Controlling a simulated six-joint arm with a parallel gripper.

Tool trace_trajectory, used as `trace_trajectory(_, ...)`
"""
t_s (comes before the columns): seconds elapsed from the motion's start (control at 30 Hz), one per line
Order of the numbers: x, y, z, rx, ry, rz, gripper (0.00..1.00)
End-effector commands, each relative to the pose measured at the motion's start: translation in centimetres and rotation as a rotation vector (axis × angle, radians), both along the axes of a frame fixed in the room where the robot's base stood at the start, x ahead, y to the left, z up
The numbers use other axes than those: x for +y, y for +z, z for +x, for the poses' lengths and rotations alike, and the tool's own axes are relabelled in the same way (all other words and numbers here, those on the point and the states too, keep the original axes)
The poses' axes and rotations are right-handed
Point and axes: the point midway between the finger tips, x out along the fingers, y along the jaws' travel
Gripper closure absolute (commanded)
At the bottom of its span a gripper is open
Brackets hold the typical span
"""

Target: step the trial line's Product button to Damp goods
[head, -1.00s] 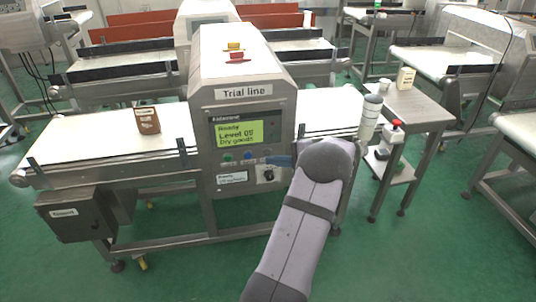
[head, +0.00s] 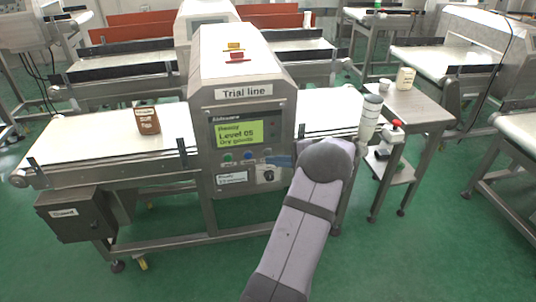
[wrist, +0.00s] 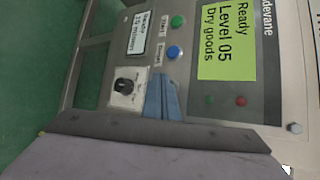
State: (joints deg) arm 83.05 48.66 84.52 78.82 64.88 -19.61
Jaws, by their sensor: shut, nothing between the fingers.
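The trial line's metal detector (head: 240,95) stands in the middle of the head view. Its lit green display (head: 236,133) reads "Ready", "Level 05", "Dry goods"; the same display (wrist: 224,40) is sideways in the wrist view. The blue button (wrist: 174,52), whose small label looks like "Product", sits beside the green Start button (wrist: 177,21). My gripper (wrist: 160,77) is shut and empty, its blue fingers just short of the blue button in the wrist view. In the head view my gripper (head: 271,160) is right of the blue button (head: 248,156). I cannot tell the gap to the panel.
A black knob (wrist: 125,86) lies close beside my fingers. Small green and red lamps (wrist: 241,101) are on the other side. A brown pack (head: 148,120) stands on the left belt (head: 85,137). A side table (head: 420,110) with containers stands right of my arm.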

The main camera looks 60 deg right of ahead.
Motion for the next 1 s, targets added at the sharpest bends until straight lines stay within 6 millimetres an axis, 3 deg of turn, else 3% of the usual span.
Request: trace_trajectory(1.0,-0.55,-0.07,0.57,0.0,0.0,-0.001,1.0)
